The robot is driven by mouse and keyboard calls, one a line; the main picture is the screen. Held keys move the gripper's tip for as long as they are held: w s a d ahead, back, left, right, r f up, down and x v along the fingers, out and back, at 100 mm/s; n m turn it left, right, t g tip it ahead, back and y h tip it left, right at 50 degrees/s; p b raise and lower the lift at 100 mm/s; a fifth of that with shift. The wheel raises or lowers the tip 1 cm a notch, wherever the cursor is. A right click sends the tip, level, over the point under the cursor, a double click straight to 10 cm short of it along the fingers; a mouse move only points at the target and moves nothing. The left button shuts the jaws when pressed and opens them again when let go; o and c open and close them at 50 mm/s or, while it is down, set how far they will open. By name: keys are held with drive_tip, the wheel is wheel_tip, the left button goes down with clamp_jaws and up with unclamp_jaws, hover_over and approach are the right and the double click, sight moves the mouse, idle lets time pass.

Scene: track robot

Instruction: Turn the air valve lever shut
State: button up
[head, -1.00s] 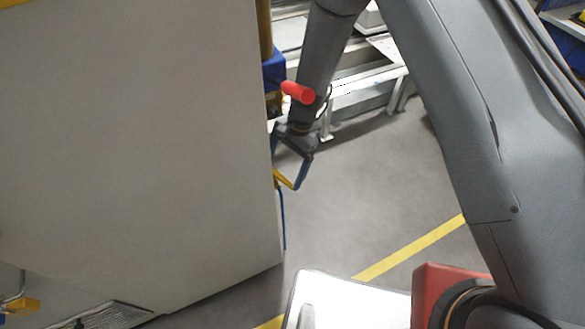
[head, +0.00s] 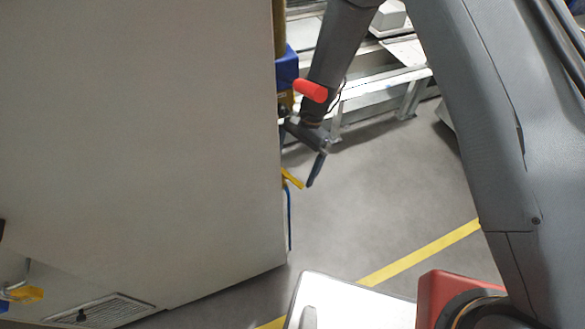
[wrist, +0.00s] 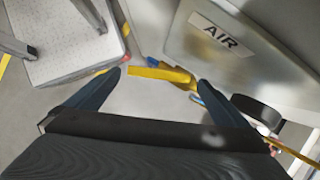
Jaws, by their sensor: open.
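The yellow air valve lever (wrist: 160,73) lies across the gap between my fingertips in the wrist view, beside a grey panel (wrist: 190,45) with an AIR label (wrist: 222,35). In the head view the lever (head: 292,178) sticks out past the cabinet's right edge. My gripper (wrist: 159,77) is open, with one finger off each end of the lever; I see no grip on it. In the head view one dark finger (head: 316,170) shows just right of the lever tip, with a small gap. The valve body is mostly hidden by the cabinet.
The large grey cabinet (head: 140,130) fills the left of the head view. A red cylinder (head: 311,91) shows in front of my arm. A black round part (wrist: 257,110) is close to my right finger. Open floor (head: 390,190) lies to the right.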

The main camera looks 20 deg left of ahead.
drive_tip(key=w+d+b, duration=0.3)
drive_tip(key=w+d, duration=0.2)
drive_tip(key=w, duration=0.5)
drive_tip(key=shift+w+d, duration=0.15)
drive_tip(key=shift+w, duration=0.1)
drive_tip(key=shift+f, duration=0.1)
drive_tip(key=shift+c, duration=0.4)
